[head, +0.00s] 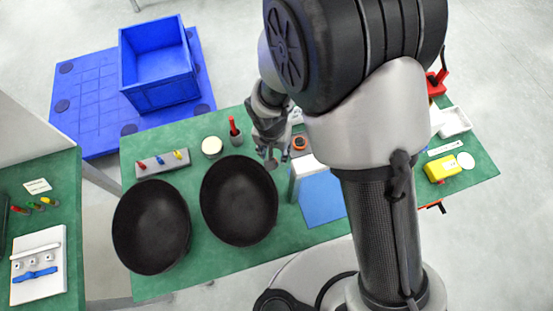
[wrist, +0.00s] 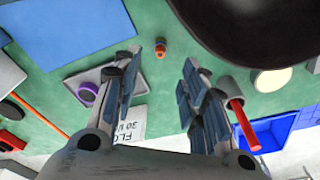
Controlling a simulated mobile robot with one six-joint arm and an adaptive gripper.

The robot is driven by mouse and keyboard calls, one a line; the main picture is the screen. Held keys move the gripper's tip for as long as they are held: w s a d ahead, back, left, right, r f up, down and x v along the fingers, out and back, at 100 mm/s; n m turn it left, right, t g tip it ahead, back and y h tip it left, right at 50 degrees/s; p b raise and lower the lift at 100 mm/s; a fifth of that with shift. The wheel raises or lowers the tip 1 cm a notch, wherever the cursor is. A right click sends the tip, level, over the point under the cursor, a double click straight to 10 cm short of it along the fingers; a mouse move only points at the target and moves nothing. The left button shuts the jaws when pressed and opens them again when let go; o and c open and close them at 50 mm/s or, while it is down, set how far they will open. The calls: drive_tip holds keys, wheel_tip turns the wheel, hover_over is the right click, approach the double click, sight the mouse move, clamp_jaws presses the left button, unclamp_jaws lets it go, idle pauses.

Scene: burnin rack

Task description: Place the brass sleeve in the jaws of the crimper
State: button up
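My gripper (wrist: 172,60) is open and empty; its two blue-padded fingers stand apart above the green table in the wrist view. A small orange-brown cylinder (wrist: 160,48), which looks like the brass sleeve, stands on the table and shows between the fingertips. In the head view my gripper (head: 271,160) hangs just behind the right-hand black pan, and I cannot pick out the sleeve there with certainty. A red tool (head: 438,78) stands at the back right, partly behind my arm; I cannot tell whether it is the crimper.
Two black pans (head: 152,227) (head: 239,202) fill the table's left front. A cup with a red handle (head: 235,134), a pale round tin (head: 212,147) and a rack (head: 162,163) stand behind them. A blue mat (head: 322,200) lies to the right. A blue crate (head: 158,95) stands beyond the table.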

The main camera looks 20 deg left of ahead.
drive_tip(key=f+b, duration=0.1)
drive_tip(key=f, duration=0.2)
drive_tip(key=f+b, duration=0.1)
drive_tip(key=f, duration=0.2)
drive_tip(key=w+f, duration=0.1)
drive_tip(key=f, duration=0.2)
drive_tip(key=shift+f+b, duration=0.2)
drive_tip(key=shift+b, duration=0.2)
drive_tip(key=shift+r, duration=0.1)
clamp_jaws()
